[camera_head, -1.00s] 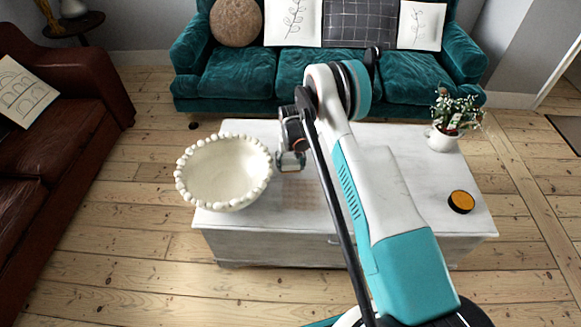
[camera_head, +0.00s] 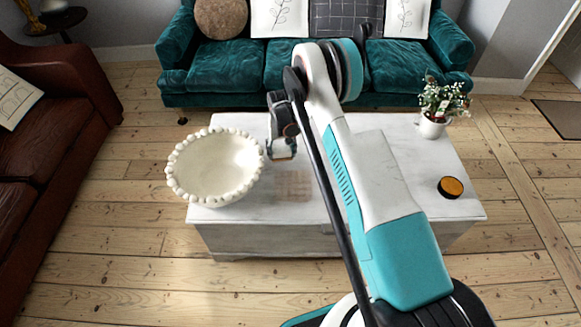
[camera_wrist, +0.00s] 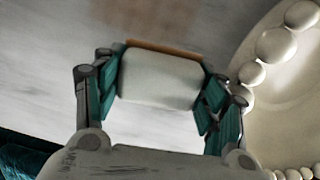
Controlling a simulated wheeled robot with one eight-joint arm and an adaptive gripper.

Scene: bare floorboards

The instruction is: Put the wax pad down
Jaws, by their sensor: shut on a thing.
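My gripper (camera_wrist: 162,100) is shut on the wax pad (camera_wrist: 160,80), a pale rounded block with an orange-brown strip along its far edge. In the head view the gripper (camera_head: 282,142) hangs over the white table (camera_head: 385,150), just right of the cream bowl (camera_head: 240,150). The pad (camera_head: 284,150) looks small there and partly hidden by the gripper. I cannot tell whether it touches the tabletop. A faint brownish patch (camera_head: 293,186) marks the tabletop nearer to me than the pad.
The bowl's beaded rim (camera_wrist: 277,45) is close beside the gripper in the wrist view. A potted plant (camera_head: 434,115) and an orange-topped black disc (camera_head: 451,187) stand at the table's right. A teal sofa (camera_head: 230,65) is behind. The front middle of the tabletop is clear.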

